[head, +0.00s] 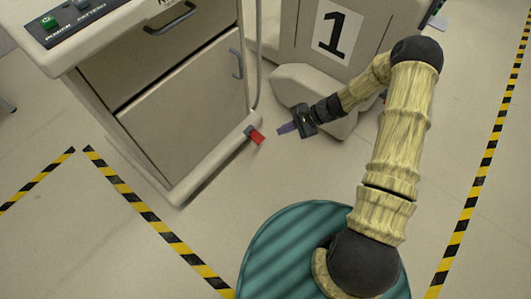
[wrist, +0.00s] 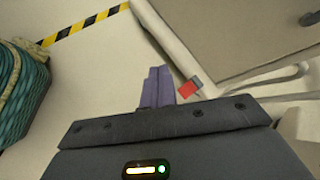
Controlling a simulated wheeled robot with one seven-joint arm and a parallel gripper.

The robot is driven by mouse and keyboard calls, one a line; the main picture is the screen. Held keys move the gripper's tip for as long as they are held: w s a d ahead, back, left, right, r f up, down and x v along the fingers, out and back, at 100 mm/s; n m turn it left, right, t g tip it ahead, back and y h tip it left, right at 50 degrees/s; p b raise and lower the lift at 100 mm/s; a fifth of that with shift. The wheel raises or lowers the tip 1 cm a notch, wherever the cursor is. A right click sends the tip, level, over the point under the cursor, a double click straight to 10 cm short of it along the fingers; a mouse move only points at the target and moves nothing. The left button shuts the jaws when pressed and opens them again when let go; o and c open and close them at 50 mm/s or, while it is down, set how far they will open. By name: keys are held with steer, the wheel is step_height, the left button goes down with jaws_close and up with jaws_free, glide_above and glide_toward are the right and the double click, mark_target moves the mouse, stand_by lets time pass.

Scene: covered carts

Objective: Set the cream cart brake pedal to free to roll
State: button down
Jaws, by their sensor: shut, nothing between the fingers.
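The cream cart (head: 190,135) stands at the left of the head view, with a drawer and a door with handles. Its red brake pedal (head: 256,135) sticks out low at the cart's right front corner. In the wrist view the red pedal (wrist: 189,90) is just right of my fingertips. My gripper (head: 285,129) is shut and empty, low near the floor. Its purple fingers point left toward the pedal, with a small gap between them in the head view. The wrist view shows the two fingers (wrist: 157,85) pressed together. I cannot tell the pedal's setting from its angle.
A beige unit marked 1 (head: 300,45) stands close behind my gripper, with a rounded base on the floor. A control panel with a green button (head: 50,24) is on the cart top. Yellow-black tape (head: 160,225) marks the floor. Open floor lies in front of the cart.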

steer(key=w+f+m+t+y+b, duration=0.1)
steer(key=f+b, duration=0.5)
steer(key=f, duration=0.6)
steer(key=w+f+m+t+y+b, duration=0.1)
steer(key=w+f+m+t+b, duration=0.3)
steer(key=f, duration=0.9)
steer(key=w+f+m+t+y+b, duration=0.1)
steer(key=w+f+m+t+b, duration=0.2)
steer(key=f+m+b, duration=0.6)
step_height(320, 180, down, 3)
steer(key=shift+f+t, duration=0.2)
steer(key=shift+t, duration=1.2)
steer(key=shift+r, duration=0.1)
steer(key=shift+a, duration=0.1)
